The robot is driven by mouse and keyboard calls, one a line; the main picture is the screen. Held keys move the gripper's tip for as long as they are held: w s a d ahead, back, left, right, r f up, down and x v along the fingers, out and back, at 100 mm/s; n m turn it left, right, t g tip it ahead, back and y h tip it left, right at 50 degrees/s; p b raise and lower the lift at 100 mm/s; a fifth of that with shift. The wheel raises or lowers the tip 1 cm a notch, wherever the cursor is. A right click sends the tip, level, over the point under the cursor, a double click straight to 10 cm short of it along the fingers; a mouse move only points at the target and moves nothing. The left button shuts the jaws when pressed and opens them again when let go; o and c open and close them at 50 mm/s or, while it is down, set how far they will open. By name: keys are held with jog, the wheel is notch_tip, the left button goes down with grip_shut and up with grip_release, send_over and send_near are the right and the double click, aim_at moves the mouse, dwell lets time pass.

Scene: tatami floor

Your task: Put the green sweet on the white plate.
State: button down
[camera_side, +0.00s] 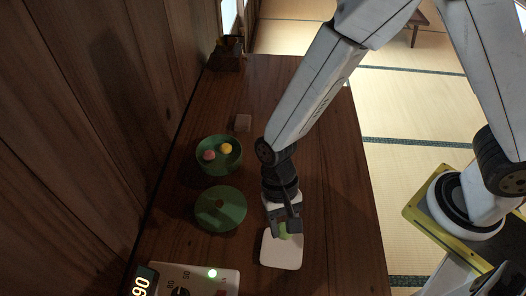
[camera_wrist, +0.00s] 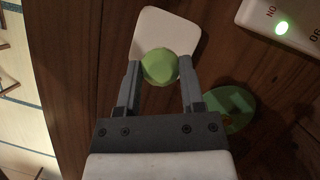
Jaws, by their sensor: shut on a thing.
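The green sweet (camera_wrist: 160,67) is a pale green round piece between the two fingers of my gripper (camera_wrist: 160,72) in the wrist view. My gripper is shut on it. In the side view the sweet (camera_side: 283,230) shows at the tips of my gripper (camera_side: 285,229), over the far edge of the white plate. The white plate (camera_side: 281,252) is square with rounded corners and lies on the wooden table; it also shows behind the sweet in the wrist view (camera_wrist: 165,24). I cannot tell whether the sweet touches the plate.
A green bowl (camera_side: 218,168) holds a pink sweet (camera_side: 209,155) and a yellow sweet (camera_side: 226,148). A green dish (camera_side: 232,216) lies left of the plate. A white device (camera_side: 190,279) with a lit green lamp stands at the front.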

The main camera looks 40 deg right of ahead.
jog(key=shift+f, duration=0.15)
send_over(283, 251)
jog(key=w, duration=0.1)
jog(key=shift+w+d+f, duration=0.1)
jog(key=shift+d+f, duration=0.05)
jog(key=shift+f, duration=0.9)
jog(key=shift+d+f, duration=0.15)
jog(key=shift+f, duration=0.9)
jog(key=shift+f, duration=1.75)
jog(key=shift+f, duration=0.15)
jog(key=shift+c, duration=1)
grip_release()
jog(key=v, duration=1.2)
